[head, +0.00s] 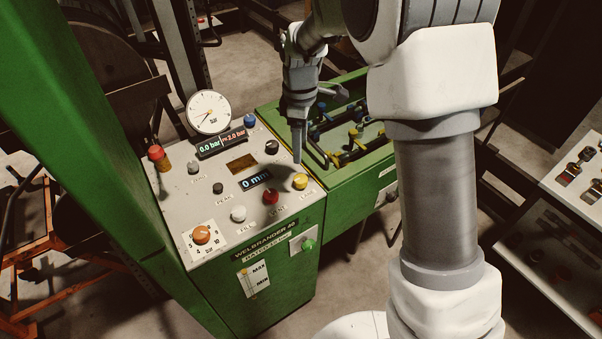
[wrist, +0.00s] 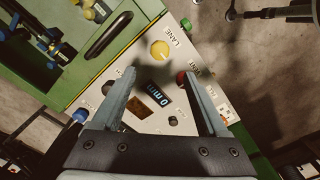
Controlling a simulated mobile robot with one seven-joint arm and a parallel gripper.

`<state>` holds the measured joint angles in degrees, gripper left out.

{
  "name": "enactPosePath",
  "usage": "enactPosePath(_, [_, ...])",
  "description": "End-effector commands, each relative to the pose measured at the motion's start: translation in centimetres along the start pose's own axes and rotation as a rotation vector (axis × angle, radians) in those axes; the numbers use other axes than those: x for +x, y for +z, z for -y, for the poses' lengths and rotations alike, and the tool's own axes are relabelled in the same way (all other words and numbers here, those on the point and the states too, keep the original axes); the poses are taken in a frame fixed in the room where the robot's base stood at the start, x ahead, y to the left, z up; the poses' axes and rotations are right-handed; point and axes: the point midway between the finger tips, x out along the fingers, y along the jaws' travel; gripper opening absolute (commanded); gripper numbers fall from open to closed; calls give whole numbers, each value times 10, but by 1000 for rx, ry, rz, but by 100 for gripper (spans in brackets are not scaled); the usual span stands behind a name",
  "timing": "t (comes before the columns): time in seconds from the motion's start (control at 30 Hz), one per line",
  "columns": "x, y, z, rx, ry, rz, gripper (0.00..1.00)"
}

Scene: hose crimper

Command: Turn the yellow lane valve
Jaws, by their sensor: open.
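The yellow lane valve (head: 300,181) is a round yellow knob at the right corner of the grey panel. In the wrist view the yellow lane valve (wrist: 160,50) lies just beyond the fingertips, beside the word LANE. My gripper (head: 298,158) points down above the panel near this knob, apart from it. In the wrist view my gripper (wrist: 158,76) is open and empty, its two fingers spread on either side of the picture's middle. The knob is unobstructed in both views.
A red knob (head: 270,197) sits left of the yellow one; it also shows beside a finger in the wrist view (wrist: 181,78). A display reading 0 mm (head: 255,181) is close by. A green tray with valves and pipes (head: 345,97) adjoins the panel. A pressure gauge (head: 209,112) stands behind.

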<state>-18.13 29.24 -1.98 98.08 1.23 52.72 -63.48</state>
Motion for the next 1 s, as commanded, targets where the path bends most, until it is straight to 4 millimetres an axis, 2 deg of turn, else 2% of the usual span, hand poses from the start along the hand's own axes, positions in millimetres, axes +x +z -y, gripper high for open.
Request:
enactPosePath(0.03, [12, 0, 1, -1, -4, 3, 77])
enactPosePath(0.3, [70, 0, 1, 1, -4, 3, 77])
enactPosePath(0.5, [102, 0, 0, 2, -2, 1, 77])
enactPosePath(0.7, [115, 0, 0, 1, 0, 1, 77])
enactPosePath(0.97, [116, 0, 0, 1, 1, 0, 77])
enactPosePath(1.0, [116, 0, 0, 1, 1, 0, 73])
